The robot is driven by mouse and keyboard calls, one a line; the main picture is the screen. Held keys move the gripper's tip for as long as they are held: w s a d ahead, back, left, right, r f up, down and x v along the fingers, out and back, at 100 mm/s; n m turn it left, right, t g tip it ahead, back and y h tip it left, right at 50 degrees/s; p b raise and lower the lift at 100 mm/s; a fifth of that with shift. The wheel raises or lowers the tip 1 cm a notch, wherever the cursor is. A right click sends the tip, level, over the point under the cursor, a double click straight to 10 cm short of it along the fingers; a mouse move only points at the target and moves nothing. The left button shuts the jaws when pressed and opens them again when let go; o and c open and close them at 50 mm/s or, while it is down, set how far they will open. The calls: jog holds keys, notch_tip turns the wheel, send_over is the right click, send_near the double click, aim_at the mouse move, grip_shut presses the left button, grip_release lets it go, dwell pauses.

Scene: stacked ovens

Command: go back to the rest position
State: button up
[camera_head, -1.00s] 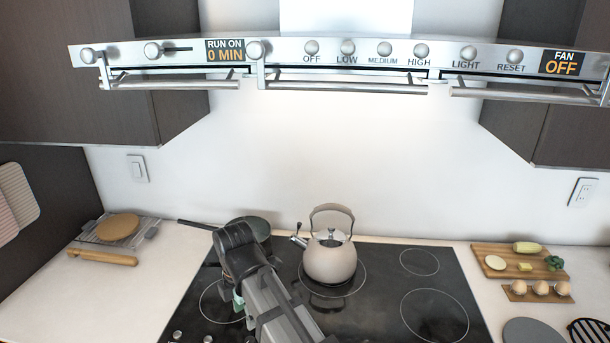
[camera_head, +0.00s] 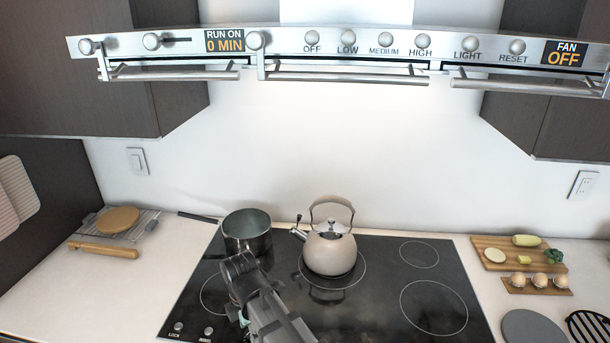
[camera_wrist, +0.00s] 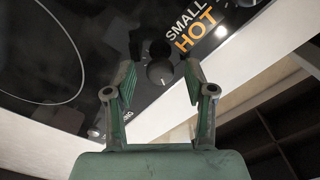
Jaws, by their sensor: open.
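My gripper (camera_wrist: 160,85) is open and empty in the wrist view, its two fingers apart. Between and beyond the fingertips a round black knob (camera_wrist: 160,72) shows on the cooktop's front edge, beside the "SMALL HOT" display (camera_wrist: 190,30). I cannot tell how far the fingers are from the knob. In the head view my arm reaches over the left front of the black cooktop (camera_head: 390,270), and the fingers are mostly hidden by the arm.
A dark pot (camera_head: 247,234) stands at the cooktop's back left. A beige kettle (camera_head: 330,252) stands right of my arm. The range hood (camera_head: 340,60) spans above. A rolling pin (camera_head: 104,250) lies left; a cutting board (camera_head: 490,255) lies right. The cooktop's right side is clear.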

jog(key=m, duration=0.5)
jog(key=shift+b, duration=0.3)
jog(key=m+b, duration=0.1)
jog(key=m, duration=0.5)
jog(key=shift+r+b, duration=0.35)
jog(key=shift+r, duration=1.75)
jog(key=shift+w, duration=0.1)
